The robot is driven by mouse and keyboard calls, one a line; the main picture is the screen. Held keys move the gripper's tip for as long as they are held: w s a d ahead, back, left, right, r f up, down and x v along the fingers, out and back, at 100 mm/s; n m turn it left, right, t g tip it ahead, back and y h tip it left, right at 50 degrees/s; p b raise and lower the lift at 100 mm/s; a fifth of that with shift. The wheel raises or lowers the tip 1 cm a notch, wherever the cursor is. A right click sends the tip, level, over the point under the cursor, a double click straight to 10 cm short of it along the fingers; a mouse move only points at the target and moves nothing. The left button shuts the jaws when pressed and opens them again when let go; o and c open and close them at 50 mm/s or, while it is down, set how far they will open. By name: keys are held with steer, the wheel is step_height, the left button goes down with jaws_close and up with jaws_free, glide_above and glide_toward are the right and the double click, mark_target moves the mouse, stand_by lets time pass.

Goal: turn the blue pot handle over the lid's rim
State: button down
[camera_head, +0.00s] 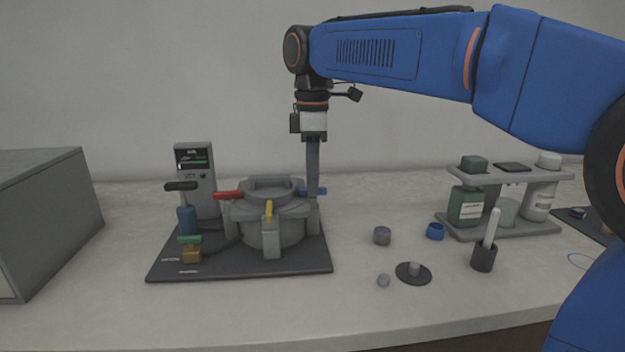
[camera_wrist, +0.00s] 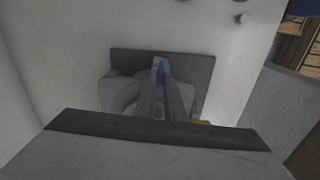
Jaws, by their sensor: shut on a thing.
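The grey round pot (camera_head: 268,215) with its lid stands on a dark base plate (camera_head: 300,264). The blue pot handle (camera_head: 319,190) sticks out at the right side of the lid, beside my gripper's fingers. My gripper (camera_head: 313,192) points straight down at the pot's right side and is shut on the blue handle. The fingers hide part of the handle.
A red handle (camera_head: 227,195) lies at the lid's left and a yellow one (camera_head: 269,210) at its front. A grey control box (camera_head: 195,180) stands behind left. Small cups and a bottle rack (camera_head: 500,231) stand to the right. The counter front is mostly clear.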

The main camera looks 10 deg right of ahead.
steer(key=shift+m, duration=0.4)
steer(key=c, duration=1.8)
jaws_free()
steer(key=shift+c, duration=0.2)
steer(key=shift+r, duration=0.15)
step_height(320, 180, up, 17)
